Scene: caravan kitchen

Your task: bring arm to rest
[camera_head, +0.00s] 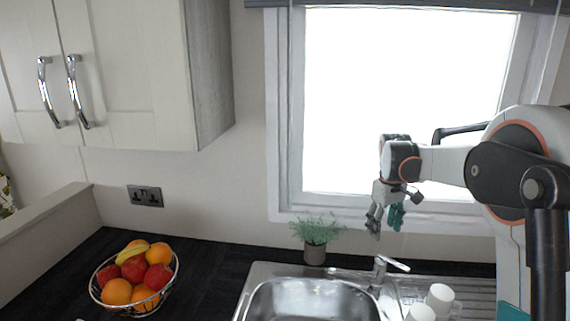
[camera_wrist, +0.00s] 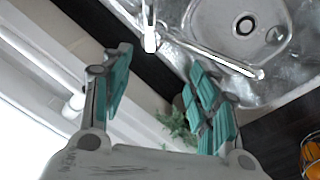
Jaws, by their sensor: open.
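My gripper (camera_head: 384,219) hangs in front of the window in the head view, above the worktop and to the right of the potted plant. Its fingers point down. In the wrist view my gripper (camera_wrist: 158,92) shows its teal-padded fingers spread apart, with nothing between them. My arm reaches in from the right side of the head view, bent at the elbow. It touches nothing that I can see.
A metal sink (camera_head: 312,300) with a tap (camera_head: 381,268) lies below my gripper. White cups (camera_head: 439,297) stand right of it. A potted plant (camera_head: 315,240) stands by the wall. A fruit basket (camera_head: 135,280) stands left. A wall cupboard (camera_head: 130,70) hangs upper left. The window (camera_head: 400,90) is behind.

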